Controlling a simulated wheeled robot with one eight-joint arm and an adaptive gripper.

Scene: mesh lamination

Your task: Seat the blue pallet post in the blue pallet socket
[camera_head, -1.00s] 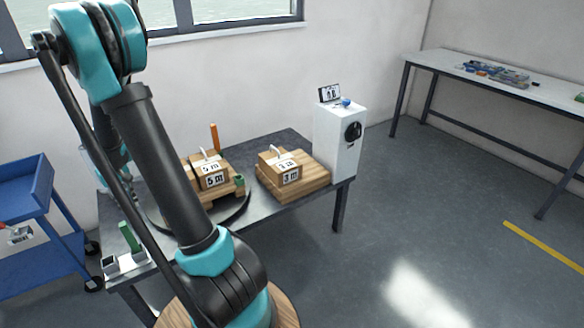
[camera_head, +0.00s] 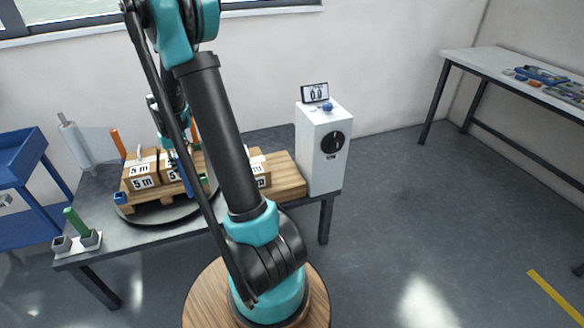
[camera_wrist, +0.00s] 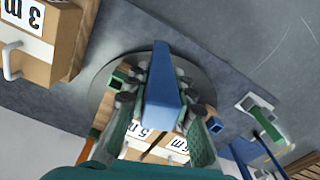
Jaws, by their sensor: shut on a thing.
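My gripper (camera_wrist: 160,88) is shut on the blue post (camera_wrist: 165,72), which fills the middle of the wrist view. In the head view the blue post (camera_head: 184,172) hangs in front of the crates on the pallet. The blue socket (camera_wrist: 214,124) is at a pallet corner, right of the held post in the wrist view and apart from it. In the head view the blue socket (camera_head: 120,198) is at the pallet's front left corner. The wooden pallet (camera_head: 150,208) stands on a dark round turntable. The post's lower end against the pallet is unclear.
A green socket (camera_wrist: 120,79) is at another pallet corner. Orange posts (camera_head: 118,143) stand at the back. A green post (camera_head: 76,223) stands in a grey holder at the table's left front. A white box with a dial (camera_head: 322,150) stands right of more crates.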

